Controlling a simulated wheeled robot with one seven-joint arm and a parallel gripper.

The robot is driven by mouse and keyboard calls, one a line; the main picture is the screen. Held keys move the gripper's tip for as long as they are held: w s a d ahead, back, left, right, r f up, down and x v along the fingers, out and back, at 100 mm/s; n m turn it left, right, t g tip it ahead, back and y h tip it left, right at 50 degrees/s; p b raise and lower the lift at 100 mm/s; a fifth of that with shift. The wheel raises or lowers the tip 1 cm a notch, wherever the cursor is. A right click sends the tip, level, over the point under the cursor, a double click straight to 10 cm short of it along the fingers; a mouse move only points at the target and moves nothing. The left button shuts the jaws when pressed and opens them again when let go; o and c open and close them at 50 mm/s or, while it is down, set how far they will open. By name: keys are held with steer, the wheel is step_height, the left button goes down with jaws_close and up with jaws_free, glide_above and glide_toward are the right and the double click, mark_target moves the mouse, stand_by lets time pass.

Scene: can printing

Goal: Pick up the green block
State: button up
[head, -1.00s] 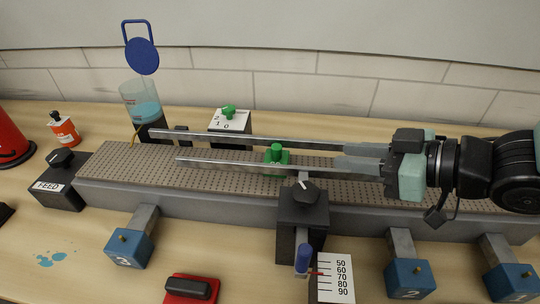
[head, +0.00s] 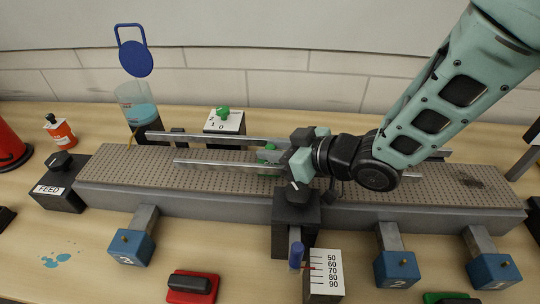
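The green block (head: 266,153) stands on the perforated conveyor belt (head: 220,172) between the two metal guide rails. It is partly hidden by my gripper and the front rail. My gripper (head: 285,152) is low over the belt, just right of the block, coming in from the right with its teal finger mounts (head: 302,161) close to it. The fingertips merge with the rails in the picture, so whether they are apart or closed on the block does not show.
A black knob post (head: 297,215) stands in front of the block, beside a scale marked 50 to 90 (head: 325,270). A dial box with a green knob (head: 223,113) and a blue liquid container (head: 138,105) stand behind the belt. Blue numbered blocks (head: 131,248) line the front.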

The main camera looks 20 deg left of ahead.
steer(key=shift+w+a+f, duration=0.2)
steer(key=shift+a+f, duration=0.05)
steer(key=shift+a, duration=0.3)
jaws_close()
